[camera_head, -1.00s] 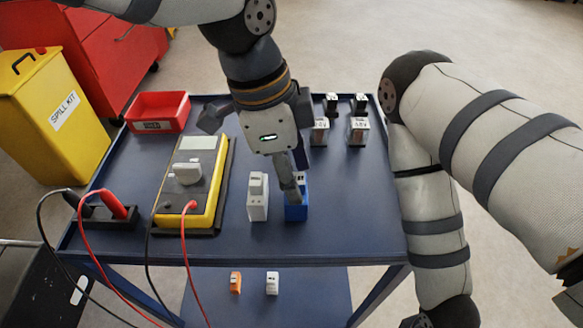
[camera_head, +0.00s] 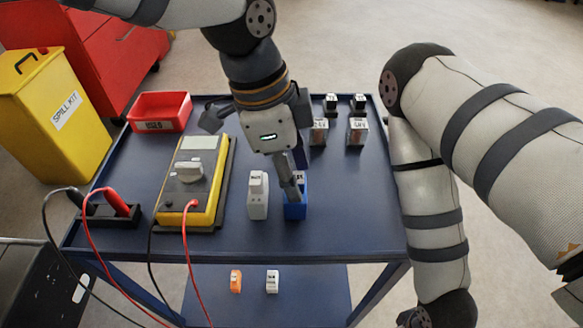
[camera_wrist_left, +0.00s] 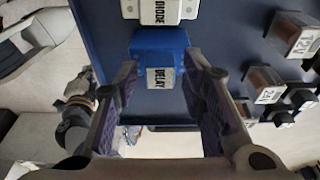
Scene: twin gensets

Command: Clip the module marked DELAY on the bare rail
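The module still appears to rest on the cart. I see no bare rail in these views.
The light grey DIODE module (camera_head: 258,196) stands close left of the blue one. A yellow meter (camera_head: 190,185) with leads, a red bin (camera_head: 158,112) and several relay-like blocks (camera_head: 357,132) share the blue cart top (camera_head: 350,205). Two small modules (camera_head: 235,281) sit on the lower shelf.

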